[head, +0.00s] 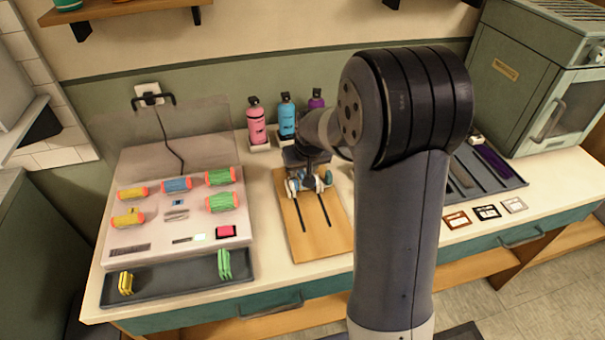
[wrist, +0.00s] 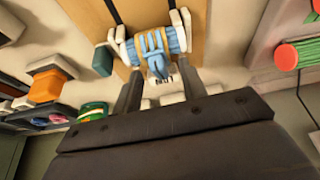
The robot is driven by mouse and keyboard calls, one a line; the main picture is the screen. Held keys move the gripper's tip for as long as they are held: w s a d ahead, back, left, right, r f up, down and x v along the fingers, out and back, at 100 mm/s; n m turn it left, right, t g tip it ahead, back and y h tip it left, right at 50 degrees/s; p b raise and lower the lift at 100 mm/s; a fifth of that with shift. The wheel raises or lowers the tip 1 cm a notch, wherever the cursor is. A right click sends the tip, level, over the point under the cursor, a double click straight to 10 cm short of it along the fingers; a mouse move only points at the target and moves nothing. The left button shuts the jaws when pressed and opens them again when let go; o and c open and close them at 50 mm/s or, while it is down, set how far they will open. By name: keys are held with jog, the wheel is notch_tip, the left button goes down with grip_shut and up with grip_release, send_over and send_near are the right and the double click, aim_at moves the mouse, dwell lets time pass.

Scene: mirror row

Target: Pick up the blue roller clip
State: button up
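A blue roller clip (wrist: 152,45) is in the upper middle of the wrist view, lying across white supports on a wooden board (head: 311,238). In the head view the blue piece (head: 327,177) shows partly, beneath my gripper (head: 308,170). In the wrist view my gripper (wrist: 160,78) has its two dark fingers apart, one on each side of the clip's lower end. The fingers look open, with no clear contact.
Pink (head: 256,122) and blue (head: 287,117) bottles stand behind the board. The white panel (head: 130,170) at left holds several coloured rollers. A dark tray (head: 180,281) with yellow and green clips lies before it. A grey oven (head: 540,85) stands right.

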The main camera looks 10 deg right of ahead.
aim_at(303, 172)
jog(key=shift+w+f, duration=0.1)
jog(key=shift+f, duration=0.1)
jog(key=shift+c, duration=0.2)
grip_shut()
jog(key=r+t, duration=0.1)
jog(key=r, duration=0.4)
jog(key=s+r+t+b, duration=0.1)
jog(key=r, duration=0.1)
jog(key=shift+r+t, duration=0.3)
jog(key=shift+s+d+f+m+t, duration=0.1)
jog(key=shift+s+f+m+t, duration=0.3)
jog(key=shift+t, duration=0.5)
